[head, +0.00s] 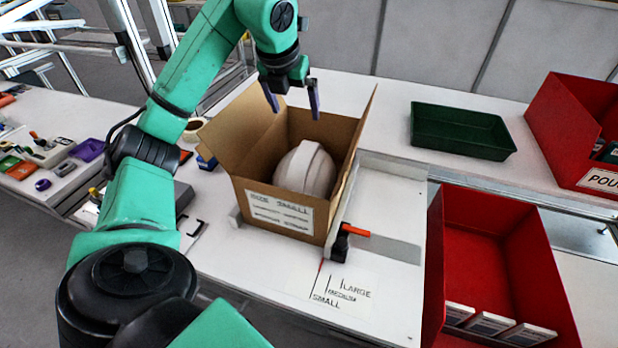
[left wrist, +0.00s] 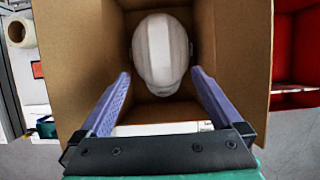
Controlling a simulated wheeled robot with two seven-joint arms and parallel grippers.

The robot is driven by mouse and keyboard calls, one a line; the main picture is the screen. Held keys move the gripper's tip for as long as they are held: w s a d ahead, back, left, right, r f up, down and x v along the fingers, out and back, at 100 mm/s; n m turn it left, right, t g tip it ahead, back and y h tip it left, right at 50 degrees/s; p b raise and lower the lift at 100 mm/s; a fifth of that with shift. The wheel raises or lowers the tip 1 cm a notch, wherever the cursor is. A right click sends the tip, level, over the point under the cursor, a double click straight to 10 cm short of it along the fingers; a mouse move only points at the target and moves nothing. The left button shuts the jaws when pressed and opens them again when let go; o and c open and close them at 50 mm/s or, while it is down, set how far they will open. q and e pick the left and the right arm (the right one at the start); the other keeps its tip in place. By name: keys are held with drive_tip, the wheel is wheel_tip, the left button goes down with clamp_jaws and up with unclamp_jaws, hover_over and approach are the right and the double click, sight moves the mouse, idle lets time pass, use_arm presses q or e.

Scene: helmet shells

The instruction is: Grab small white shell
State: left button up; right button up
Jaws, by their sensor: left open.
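The small white shell (head: 305,170) lies inside an open cardboard box (head: 262,196) whose front label reads "SIZE SMALL". In the left wrist view the shell (left wrist: 161,53) sits between and beyond my fingertips, with the box walls (left wrist: 75,65) around it. My left gripper (head: 293,104) is open and empty, pointing down above the back part of the box. In the left wrist view its two blue fingers (left wrist: 160,75) are spread wide and appear apart from the shell. My right gripper is not in view.
A green tray (head: 462,131) stands on the table to the right. A red bin (head: 490,270) with several small boxes is at the front right, and another red bin (head: 580,125) is at the far right. A black clamp with an orange handle (head: 355,230) stands close to the box.

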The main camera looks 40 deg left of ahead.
use_arm(q)
wheel_tip(320, 180, down, 2)
approach(305, 151)
drive_tip(key=p+x, duration=0.1)
drive_tip(key=x, duration=0.6)
drive_tip(key=shift+w+f+p, duration=0.1)
drive_tip(key=shift+f+p, duration=0.2)
drive_tip(key=shift+p, duration=0.05)
drive_tip(key=shift+w+a+f, duration=0.1)
drive_tip(key=shift+w+f, duration=0.05)
drive_tip(key=shift+f, duration=0.1)
drive_tip(key=shift+r, duration=0.1)
clamp_jaws()
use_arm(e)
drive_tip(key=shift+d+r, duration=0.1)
